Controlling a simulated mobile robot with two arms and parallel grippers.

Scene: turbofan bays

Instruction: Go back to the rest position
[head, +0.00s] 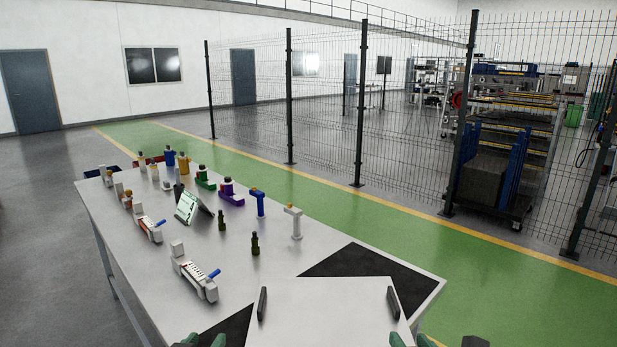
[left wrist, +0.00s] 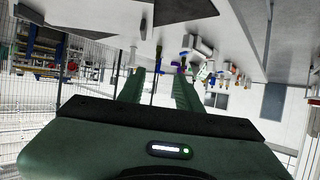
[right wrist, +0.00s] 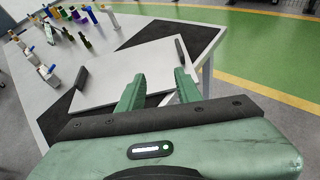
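My left gripper (head: 203,340) shows only as green fingertips at the bottom edge of the head view. In the left wrist view its two green fingers (left wrist: 158,88) stand apart with nothing between them. My right gripper (head: 411,340) also shows only at the bottom edge of the head view. In the right wrist view its fingers (right wrist: 158,88) are apart and empty, above the near end of the table. A light board with two dark handles (head: 328,310) lies at the near end of the table (head: 285,262), between the two grippers in the head view.
Clamp-like tools (head: 195,277), a small tablet (head: 188,207), dark bottles (head: 255,243) and several coloured tools (head: 230,192) stand on the table. Black mats (head: 350,262) lie near its front end. A green walkway (head: 390,232) and a wire fence (head: 330,110) run along the right.

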